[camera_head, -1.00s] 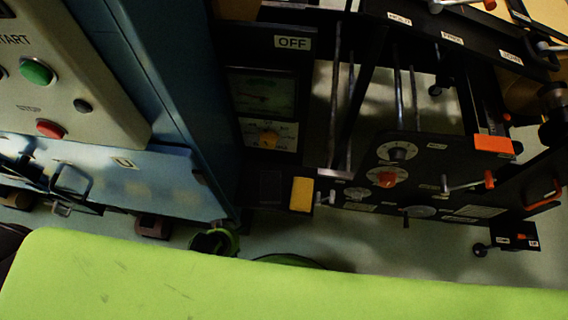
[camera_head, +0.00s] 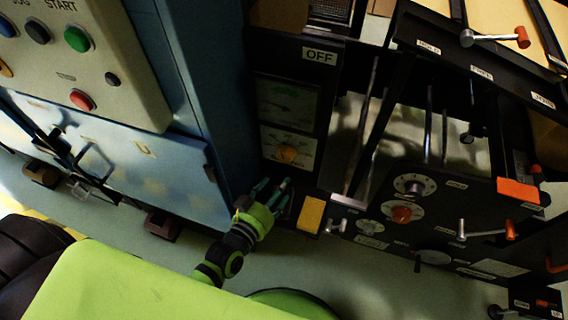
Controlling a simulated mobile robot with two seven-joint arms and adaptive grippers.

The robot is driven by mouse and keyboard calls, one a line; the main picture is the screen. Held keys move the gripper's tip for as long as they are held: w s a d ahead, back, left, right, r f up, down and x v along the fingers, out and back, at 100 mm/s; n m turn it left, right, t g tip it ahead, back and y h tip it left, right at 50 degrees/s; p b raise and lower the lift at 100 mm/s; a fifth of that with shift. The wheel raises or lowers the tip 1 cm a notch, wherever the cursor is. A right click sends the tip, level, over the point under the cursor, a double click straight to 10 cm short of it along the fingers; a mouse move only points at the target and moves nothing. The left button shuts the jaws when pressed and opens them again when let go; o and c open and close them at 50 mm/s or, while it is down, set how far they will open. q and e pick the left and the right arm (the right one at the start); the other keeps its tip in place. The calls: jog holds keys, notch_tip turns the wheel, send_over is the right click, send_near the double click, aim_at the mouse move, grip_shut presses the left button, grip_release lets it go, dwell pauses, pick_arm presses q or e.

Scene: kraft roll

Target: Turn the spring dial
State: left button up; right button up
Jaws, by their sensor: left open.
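Several dials show on the black machine on the right, with labels too small to read, so I cannot tell which is the spring dial. A dark knob on a pale scale (camera_head: 413,186) sits above an orange-red knob (camera_head: 401,214), with a grey dial (camera_head: 370,227) to its lower left. My left gripper (camera_head: 274,186) is open and empty, in front of the dark panel below the yellow-orange knob. It appears apart from every dial. My right gripper is out of view.
A yellow block (camera_head: 311,214) is close right of my left gripper. Handles with orange grips (camera_head: 488,230) stick out at the right. A blue cabinet (camera_head: 190,110) with a button panel (camera_head: 90,60) stands at the left. Pale floor shows below.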

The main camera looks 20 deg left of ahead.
aim_at(283, 158)
pick_arm(q)
jog(key=w+t, duration=0.1)
jog(key=w, duration=0.1)
jog(key=w+r+y, duration=0.1)
jog(key=w, duration=0.2)
jog(key=w+r+n+t, duration=0.1)
jog(key=w, duration=0.1)
jog(key=shift+w+a+r+t, duration=0.2)
jog(key=shift+a+t, duration=0.1)
jog(key=shift+a, duration=0.1)
jog(key=shift+s, duration=0.1)
jog(key=c, duration=1.1)
